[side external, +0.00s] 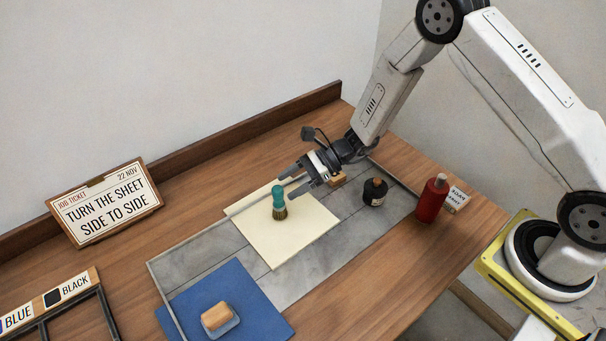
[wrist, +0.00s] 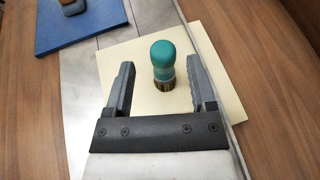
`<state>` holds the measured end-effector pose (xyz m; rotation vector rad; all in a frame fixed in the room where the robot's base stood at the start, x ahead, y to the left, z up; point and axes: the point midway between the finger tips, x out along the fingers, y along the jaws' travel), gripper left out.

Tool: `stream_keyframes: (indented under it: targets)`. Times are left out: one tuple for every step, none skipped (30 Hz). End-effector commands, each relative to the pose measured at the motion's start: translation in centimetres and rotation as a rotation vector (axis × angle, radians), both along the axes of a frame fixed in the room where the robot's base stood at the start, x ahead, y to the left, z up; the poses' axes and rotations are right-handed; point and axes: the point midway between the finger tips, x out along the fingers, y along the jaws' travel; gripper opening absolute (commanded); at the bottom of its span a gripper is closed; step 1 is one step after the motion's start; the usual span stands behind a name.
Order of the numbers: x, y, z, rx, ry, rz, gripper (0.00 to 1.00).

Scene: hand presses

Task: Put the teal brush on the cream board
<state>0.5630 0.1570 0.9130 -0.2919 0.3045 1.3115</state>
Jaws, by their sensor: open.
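The teal brush (side external: 279,203) stands upright, bristles down, on the cream board (side external: 302,246). In the wrist view the brush (wrist: 163,65) stands just beyond and between my open fingers, with the cream board (wrist: 222,85) under it. My gripper (side external: 294,179) is open and empty, pointing at the brush from its right in the side view. In the wrist view my gripper's fingers (wrist: 160,80) lie apart on both sides of the brush, with no contact that I can see.
A blue board (side external: 255,290) bears a tan block on a blue-grey base (side external: 217,317). A black bottle (side external: 375,191) and a red bottle (side external: 432,198) stand to the right. A job ticket sign (side external: 105,203) and a labelled rack (side external: 65,290) are at the left. A grey slab (side external: 320,275) lies beneath the boards.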

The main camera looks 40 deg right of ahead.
Motion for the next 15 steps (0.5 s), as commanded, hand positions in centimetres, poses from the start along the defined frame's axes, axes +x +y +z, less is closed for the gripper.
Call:
stream_keyframes:
  targets:
    - [-0.1,-0.9,0.4,0.001,-0.002,-0.005,0.72]
    - [-0.3,-1.4,0.6,0.001,-0.001,-0.004,0.72]
    - [-0.4,-2.0,0.9,0.001,-0.001,-0.005,0.72]
    - [-0.5,-2.4,1.1,0.001,-0.002,-0.004,0.72]
    - [-0.6,-2.8,1.3,0.001,-0.002,-0.004,0.72]
    - [-0.8,-3.3,1.4,0.001,-0.001,-0.004,0.72]
    - [-0.9,-3.7,1.6,0.001,0.0,-0.003,0.72]
    - [-1.0,-4.1,1.7,0.0,0.0,-0.003,0.72]
    - [-1.0,-4.5,1.9,0.001,-0.001,-0.004,0.72]
    - [-1.1,-4.8,2.1,0.001,-0.001,-0.003,0.72]
    - [-1.2,-5.0,2.2,0.001,-0.001,-0.002,0.72]
    - [-1.3,-5.3,2.3,0.001,0.0,-0.002,0.72]
    - [-1.3,-5.5,2.3,0.001,0.0,-0.002,0.72]
    - [-1.4,-5.6,2.4,0.001,0.0,-0.002,0.72]
    - [-1.5,-5.8,2.5,0.001,0.0,-0.001,0.72]
